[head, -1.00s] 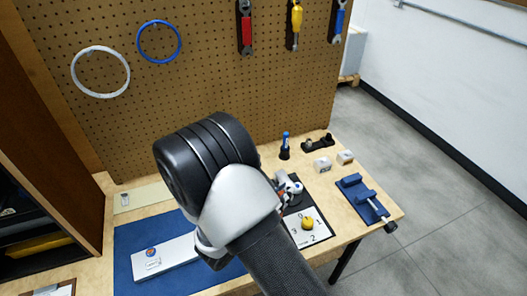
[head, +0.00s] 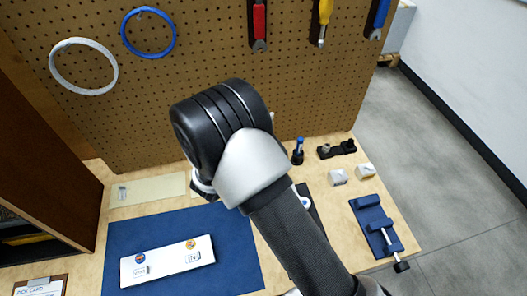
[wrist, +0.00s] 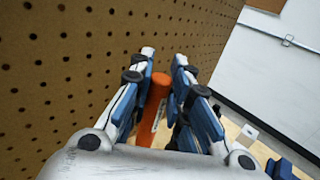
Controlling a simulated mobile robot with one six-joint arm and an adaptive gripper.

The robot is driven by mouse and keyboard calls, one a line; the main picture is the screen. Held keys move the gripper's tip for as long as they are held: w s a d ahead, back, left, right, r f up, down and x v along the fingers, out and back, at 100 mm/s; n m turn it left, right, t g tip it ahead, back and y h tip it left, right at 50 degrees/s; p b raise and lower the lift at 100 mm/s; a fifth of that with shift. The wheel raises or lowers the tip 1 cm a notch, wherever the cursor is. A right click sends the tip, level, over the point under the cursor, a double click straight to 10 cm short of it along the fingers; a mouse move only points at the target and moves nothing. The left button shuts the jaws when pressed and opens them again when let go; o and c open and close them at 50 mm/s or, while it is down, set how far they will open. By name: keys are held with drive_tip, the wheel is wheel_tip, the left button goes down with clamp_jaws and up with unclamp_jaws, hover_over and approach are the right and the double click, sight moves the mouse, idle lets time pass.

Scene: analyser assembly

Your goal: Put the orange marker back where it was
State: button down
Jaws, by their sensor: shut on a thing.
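An orange marker (wrist: 154,108) shows in the wrist view between the two blue and white fingers of my gripper (wrist: 163,88). The gripper is shut on it, and the marker stands up between the fingers, close to the pegboard. In the head view my arm hides the gripper and the orange marker. A blue marker (head: 299,146) stands upright in a dark holder on the table, to the right of my arm.
The pegboard (head: 200,130) rises behind the table, with rings and tools hung on it. A blue mat (head: 225,235) bears a white panel (head: 168,262). Two pale blocks, a dark rack (head: 337,149) and a blue vise (head: 371,215) stand at the right.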

wheel_tip(320, 180, down, 12)
drive_tip(key=b, duration=0.3)
drive_tip(key=shift+b, duration=0.35)
drive_tip(key=shift+r, duration=0.1)
drive_tip(key=c, duration=1.5)
unclamp_jaws()
